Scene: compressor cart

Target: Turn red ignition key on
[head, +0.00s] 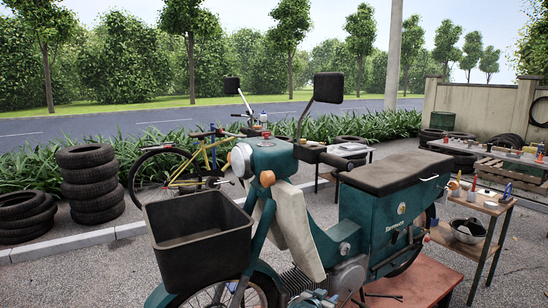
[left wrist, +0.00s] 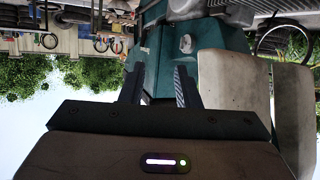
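The teal motor scooter (head: 385,240) stands in the middle of the head view, with its front basket to the left. A small grey round fitting (head: 344,248) sits on its teal side panel. I cannot make out a red key in either view. My left gripper (left wrist: 158,80) is open, its two dark fingers apart with nothing between them. It points at the teal body, seen upside down, with a gap to it. My right gripper is not in view.
A black basket (head: 200,235) and a pale leg shield (head: 298,228) flank the near side. Stacked tires (head: 90,183) and a yellow bicycle (head: 190,170) are at left.

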